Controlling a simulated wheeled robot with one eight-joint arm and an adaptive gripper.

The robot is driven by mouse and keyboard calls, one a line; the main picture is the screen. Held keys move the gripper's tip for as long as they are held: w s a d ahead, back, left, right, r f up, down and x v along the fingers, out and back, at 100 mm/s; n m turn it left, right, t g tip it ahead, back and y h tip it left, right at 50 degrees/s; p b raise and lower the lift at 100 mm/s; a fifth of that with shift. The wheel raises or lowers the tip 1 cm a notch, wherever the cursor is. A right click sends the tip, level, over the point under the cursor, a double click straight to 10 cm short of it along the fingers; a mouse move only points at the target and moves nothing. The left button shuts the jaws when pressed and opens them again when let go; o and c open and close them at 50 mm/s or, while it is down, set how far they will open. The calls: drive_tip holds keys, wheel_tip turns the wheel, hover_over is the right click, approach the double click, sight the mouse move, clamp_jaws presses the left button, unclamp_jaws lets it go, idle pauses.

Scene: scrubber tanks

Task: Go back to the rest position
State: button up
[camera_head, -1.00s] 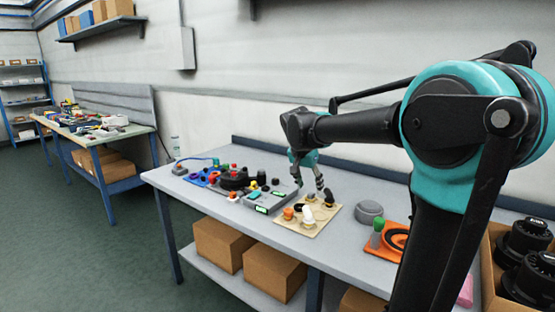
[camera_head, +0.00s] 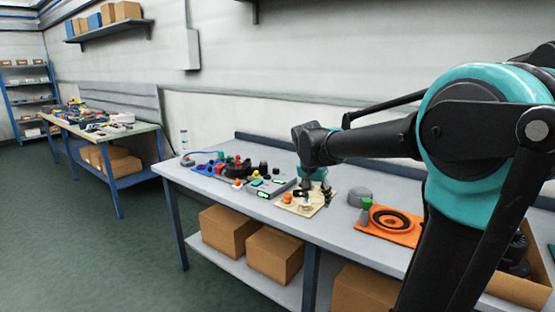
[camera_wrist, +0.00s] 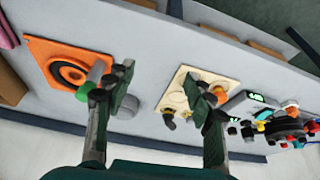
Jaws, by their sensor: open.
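My gripper (camera_head: 316,189) is over the workbench (camera_head: 345,225), at the beige board (camera_head: 306,209) with several small knobs and an orange piece on it. In the wrist view my gripper (camera_wrist: 165,97) has its two fingers wide apart with nothing between them. The beige board (camera_wrist: 228,85) shows behind the right finger. The orange plate (camera_wrist: 45,47) with a black ring is beyond the left finger. A green-tipped grey cylinder is partly hidden by that finger.
A round grey piece (camera_head: 360,196) and the orange plate (camera_head: 391,235) lie right of the board. A grey control box (camera_head: 275,187) and several coloured parts are on its left. An open carton (camera_head: 520,284) stands at the right. Floor (camera_head: 85,255) in front is clear.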

drive_tip(key=s+d+f+n+y, duration=0.1)
drive_tip(key=s+d+f+n, duration=0.2)
drive_tip(key=s+f, duration=0.6)
drive_tip(key=s+d+f+n+y, duration=0.1)
drive_tip(key=s+d+f+n, duration=0.2)
drive_tip(key=s+f, duration=0.7)
drive_tip(key=s, duration=0.3)
drive_tip(key=shift+d+t, duration=0.15)
drive_tip(key=shift+t, duration=0.15)
drive_tip(key=shift+o, duration=0.5)
